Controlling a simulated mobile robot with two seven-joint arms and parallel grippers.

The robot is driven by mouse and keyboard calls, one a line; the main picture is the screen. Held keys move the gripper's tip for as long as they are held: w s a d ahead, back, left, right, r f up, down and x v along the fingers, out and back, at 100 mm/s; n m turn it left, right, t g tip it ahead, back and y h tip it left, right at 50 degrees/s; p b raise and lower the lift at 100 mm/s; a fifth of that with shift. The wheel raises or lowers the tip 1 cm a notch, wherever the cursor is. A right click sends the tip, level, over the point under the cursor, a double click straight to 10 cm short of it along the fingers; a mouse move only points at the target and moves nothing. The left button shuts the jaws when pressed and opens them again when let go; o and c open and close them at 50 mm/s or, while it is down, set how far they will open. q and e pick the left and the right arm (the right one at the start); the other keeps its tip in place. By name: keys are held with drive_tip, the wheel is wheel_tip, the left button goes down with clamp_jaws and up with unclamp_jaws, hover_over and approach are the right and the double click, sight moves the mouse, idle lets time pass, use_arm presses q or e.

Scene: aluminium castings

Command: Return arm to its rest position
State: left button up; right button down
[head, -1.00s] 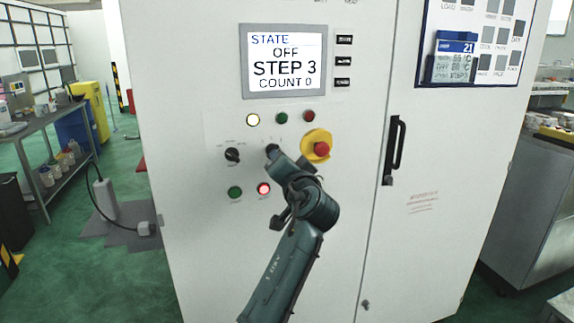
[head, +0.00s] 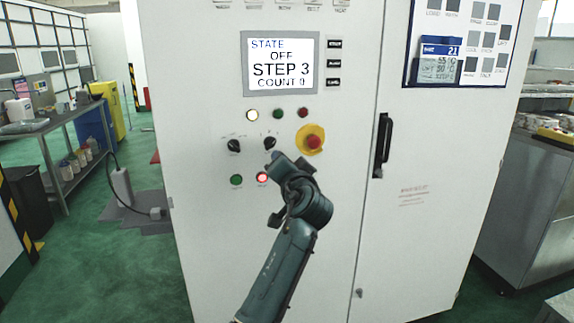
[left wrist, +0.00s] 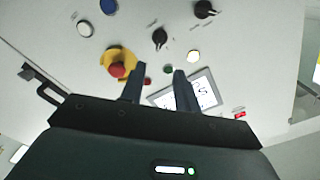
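My left arm comes up from the bottom of the head view. Its gripper (head: 274,160) is in front of the white control cabinet (head: 205,255), just below the right rotary knob (head: 270,143). In the left wrist view the two fingers (left wrist: 158,88) are apart with nothing between them. The knob (left wrist: 160,38) also shows there, clear of the fingers. The fingertips overlap the screen's edge in that view. Whether they touch the panel cannot be told, but they look apart from it. My right gripper is not in view.
The cabinet has a red emergency stop (head: 314,142), a left knob (head: 234,146), a lit red button (head: 262,178), a green button (head: 236,180) and a screen (head: 280,64) reading OFF, STEP 3. A black door handle (head: 383,145) is at right. Green floor (head: 110,270) is open at left.

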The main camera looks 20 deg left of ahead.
use_arm(q)
drive_tip(key=shift+s+d, duration=0.1)
drive_tip(key=shift+s, duration=0.05)
drive_tip(key=shift+f, duration=0.1)
idle(0.4)
drive_tip(key=s+d+f+m+g+h, duration=0.15)
drive_tip(key=s+f+h, duration=0.3)
drive_tip(key=f, duration=0.85)
drive_tip(key=s+d+f+m+h, duration=0.1)
drive_tip(key=s+d+f+h, duration=0.15)
drive_tip(key=s+f, duration=0.7)
drive_tip(key=s+d+f+n+g+h, duration=0.1)
drive_tip(key=s+d+f+h, duration=0.1)
drive_tip(key=s+f, duration=0.7)
drive_tip(key=s+d+f+n+g+h, duration=0.1)
drive_tip(key=s+d+f+g+h, duration=0.1)
drive_tip(key=s+f, duration=0.7)
drive_tip(key=s+h, duration=0.1)
drive_tip(key=s, duration=0.4)
drive_tip(key=shift+f+h, duration=0.25)
drive_tip(key=shift+h, duration=0.05)
drive_tip(key=shift+o, duration=0.5)
drive_tip(key=shift+s+n+g, duration=0.15)
drive_tip(key=shift+n+g, duration=0.1)
